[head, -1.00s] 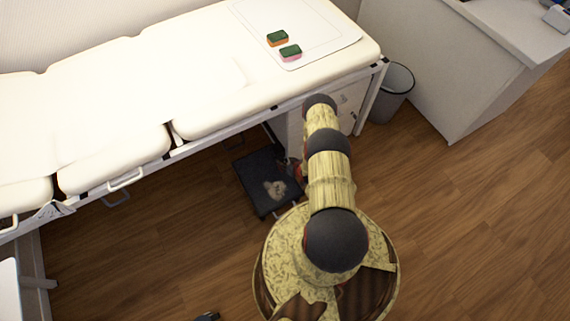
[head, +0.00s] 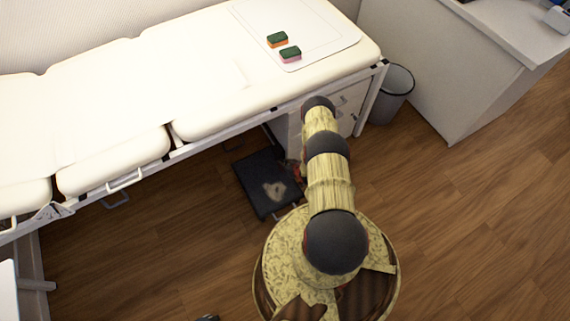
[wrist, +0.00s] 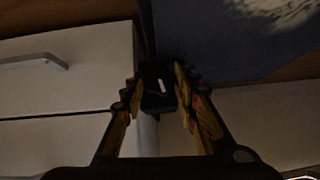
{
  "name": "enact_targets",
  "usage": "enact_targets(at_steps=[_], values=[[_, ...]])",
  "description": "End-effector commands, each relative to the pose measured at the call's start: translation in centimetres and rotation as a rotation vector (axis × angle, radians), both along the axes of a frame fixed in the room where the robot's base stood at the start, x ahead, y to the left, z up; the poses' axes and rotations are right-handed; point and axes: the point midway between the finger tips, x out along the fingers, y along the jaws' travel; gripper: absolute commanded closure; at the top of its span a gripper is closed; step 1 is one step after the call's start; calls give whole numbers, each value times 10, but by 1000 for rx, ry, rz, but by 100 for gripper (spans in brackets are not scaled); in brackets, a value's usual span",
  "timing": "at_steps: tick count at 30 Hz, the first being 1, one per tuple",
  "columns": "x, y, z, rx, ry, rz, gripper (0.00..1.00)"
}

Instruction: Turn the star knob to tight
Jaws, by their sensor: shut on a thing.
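The star knob (wrist: 154,101) is a small black piece with a short white line on its face, in the middle of the wrist view. My gripper (wrist: 159,84) has its two yellow-and-black fingers on either side of it and is shut on it. Its outline is dark, and its lobes and any tight mark cannot be made out. In the head view my arm hides the knob and most of my gripper.
A dark step stool (head: 258,183) with a pale worn patch stands under the bed edge. White drawers (wrist: 60,75) lie left of the knob in the wrist view. A padded bed (head: 130,75) holds two sponges (head: 284,47). A grey bin (head: 392,95) stands right.

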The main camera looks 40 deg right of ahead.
Motion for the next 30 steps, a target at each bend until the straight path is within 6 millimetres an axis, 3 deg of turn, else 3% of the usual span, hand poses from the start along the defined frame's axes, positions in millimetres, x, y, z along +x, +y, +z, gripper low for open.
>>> enact_targets(at_steps=[6,22,30], values=[[0,0,0,0,0,0,96],[0,-4,0,228,-59,0,96],[0,-3,0,260,-64,1,96]])
